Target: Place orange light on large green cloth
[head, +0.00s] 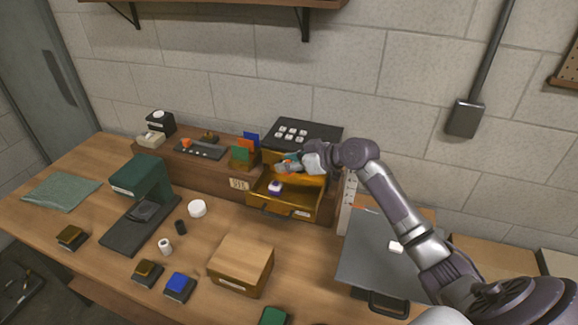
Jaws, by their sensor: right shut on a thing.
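The large green cloth (62,190) lies flat at the left end of the wooden table. My right gripper (289,163) is over the open yellow drawer (305,205) of the desk organizer. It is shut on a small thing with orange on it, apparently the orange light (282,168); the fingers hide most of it. A small white and purple piece (275,187) sits inside the drawer, below the gripper. My left gripper is not in view.
A green machine (140,178) stands between the drawer and the cloth. A wooden box (241,264), a white round piece (197,208) and several small blocks occupy the table's middle and front. A grey panel (375,250) lies at right.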

